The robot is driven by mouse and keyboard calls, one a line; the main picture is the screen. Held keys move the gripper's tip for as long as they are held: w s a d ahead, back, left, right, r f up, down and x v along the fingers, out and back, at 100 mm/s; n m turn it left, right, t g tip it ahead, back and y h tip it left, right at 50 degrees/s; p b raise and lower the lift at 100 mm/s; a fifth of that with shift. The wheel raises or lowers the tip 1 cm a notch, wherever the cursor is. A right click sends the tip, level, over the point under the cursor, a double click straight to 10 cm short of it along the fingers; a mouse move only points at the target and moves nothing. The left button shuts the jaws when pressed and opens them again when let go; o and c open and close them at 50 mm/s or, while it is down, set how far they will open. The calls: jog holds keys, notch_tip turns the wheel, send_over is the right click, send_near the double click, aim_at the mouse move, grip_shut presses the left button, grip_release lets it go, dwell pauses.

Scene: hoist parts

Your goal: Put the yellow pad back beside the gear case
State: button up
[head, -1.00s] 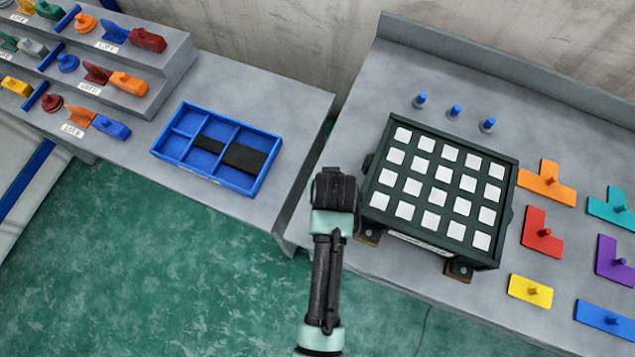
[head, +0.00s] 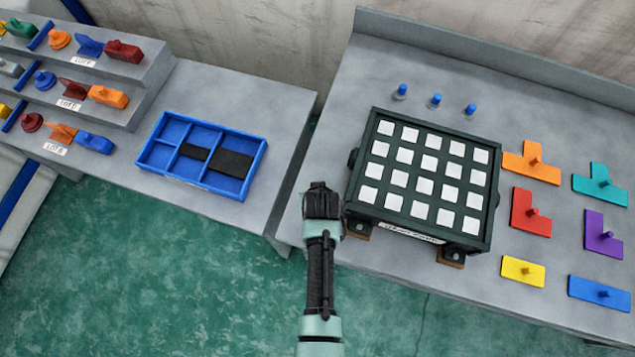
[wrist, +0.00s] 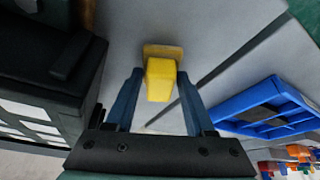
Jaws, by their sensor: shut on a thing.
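The yellow pad (wrist: 160,78) is between the fingertips of my gripper (wrist: 160,88) in the wrist view. My gripper is shut on it. The pad has a block-like body with a wider, flat yellow part at its far end. In the head view my gripper (head: 322,190) is just left of the dark green gear case (head: 420,180), and my arm hides the pad. The case has rows of white squares on top. It also shows at the left of the wrist view (wrist: 60,55). I cannot tell whether the pad touches the bench.
A blue divided tray (head: 255,165) lies on the left bench. A gap separates the two benches. Blue-topped pegs (head: 436,100) stand behind the case. Knobbed coloured plates, including a yellow one (head: 523,271), lie right of it. Stepped shelves (head: 150,85) hold parts at far left.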

jog(key=shift+f, duration=0.2)
jog(key=o, duration=1.3)
jog(key=shift+r, duration=0.15)
